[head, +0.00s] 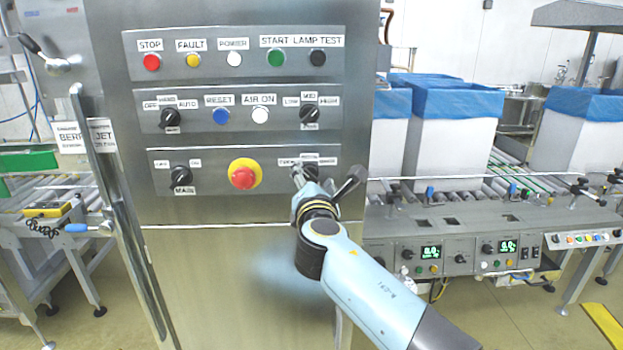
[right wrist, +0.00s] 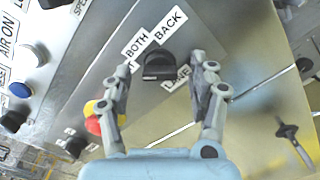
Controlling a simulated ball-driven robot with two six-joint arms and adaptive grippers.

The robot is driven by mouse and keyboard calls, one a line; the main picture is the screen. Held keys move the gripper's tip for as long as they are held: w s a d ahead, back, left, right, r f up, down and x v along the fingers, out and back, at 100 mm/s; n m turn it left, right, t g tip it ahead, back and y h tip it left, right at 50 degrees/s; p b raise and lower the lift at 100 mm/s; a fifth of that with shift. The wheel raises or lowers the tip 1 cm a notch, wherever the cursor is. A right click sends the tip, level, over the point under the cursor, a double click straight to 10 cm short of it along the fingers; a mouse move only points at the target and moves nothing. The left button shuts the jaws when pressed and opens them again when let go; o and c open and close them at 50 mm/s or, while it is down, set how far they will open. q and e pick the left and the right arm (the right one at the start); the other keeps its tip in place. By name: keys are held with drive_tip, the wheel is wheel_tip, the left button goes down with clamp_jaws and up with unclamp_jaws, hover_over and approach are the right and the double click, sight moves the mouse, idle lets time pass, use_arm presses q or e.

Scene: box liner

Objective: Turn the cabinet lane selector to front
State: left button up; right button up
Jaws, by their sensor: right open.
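The lane selector is a black rotary knob on the cabinet's lower panel. It shows in the right wrist view (right wrist: 160,66) with labels reading BOTH, BACK and LANE around it; no FRONT label is legible there. In the head view the selector (head: 312,171) is mostly hidden behind my right gripper. My right gripper (head: 325,182) is open, its fingers pointing at the panel. In the right wrist view its two fingers (right wrist: 167,72) stand either side of the knob, with a gap on both sides. My left gripper is not in view.
The red emergency stop (head: 243,176) on its yellow ring and the MAIN knob (head: 181,176) sit left on the same panel. Above are the AIR ON button (head: 260,115) and the LOW-HIGH knob (head: 309,113). A conveyor with blue-lined boxes (head: 450,115) stands to the right.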

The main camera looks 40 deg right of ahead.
drive_tip(key=v, duration=0.6)
drive_tip(key=shift+s+a, duration=0.15)
drive_tip(key=shift+s, duration=0.05)
